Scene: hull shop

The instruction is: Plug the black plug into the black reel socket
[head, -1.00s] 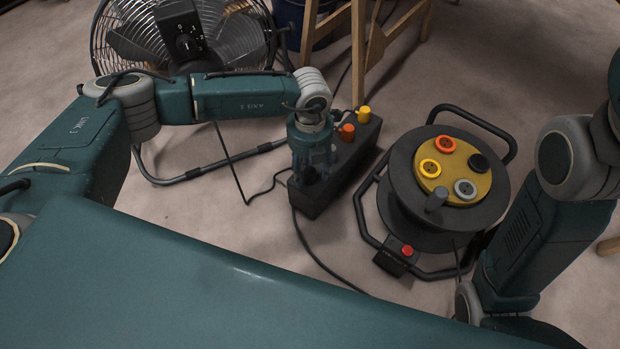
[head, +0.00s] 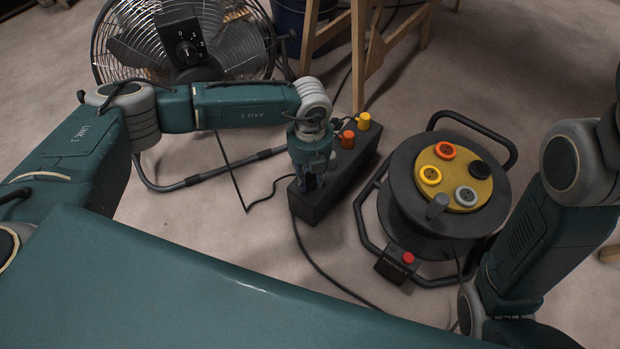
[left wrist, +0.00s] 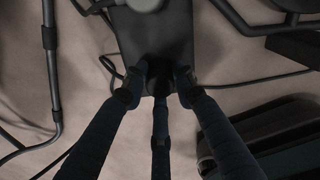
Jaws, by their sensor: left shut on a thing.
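My left gripper (head: 314,184) is over the near end of a black box with plugs in it, fingers pointing down. It is shut on the black plug, which is dark against the box and mostly hidden by the fingers. In the left wrist view the fingertips (left wrist: 160,82) meet over the dark box top, where the plug's outline is hard to make out. The cable reel (head: 405,205) stands right of the box. The black reel socket (head: 480,168) is at the right of its yellow face, clear and apart from my gripper. My right gripper is not visible.
The black box (head: 345,190) carries an orange plug (head: 347,139), a yellow plug (head: 363,121) and a partly hidden grey piece. The reel also has orange, yellow and grey sockets. A fan (head: 185,45) stands behind my left arm. Cables (head: 325,267) lie on the floor.

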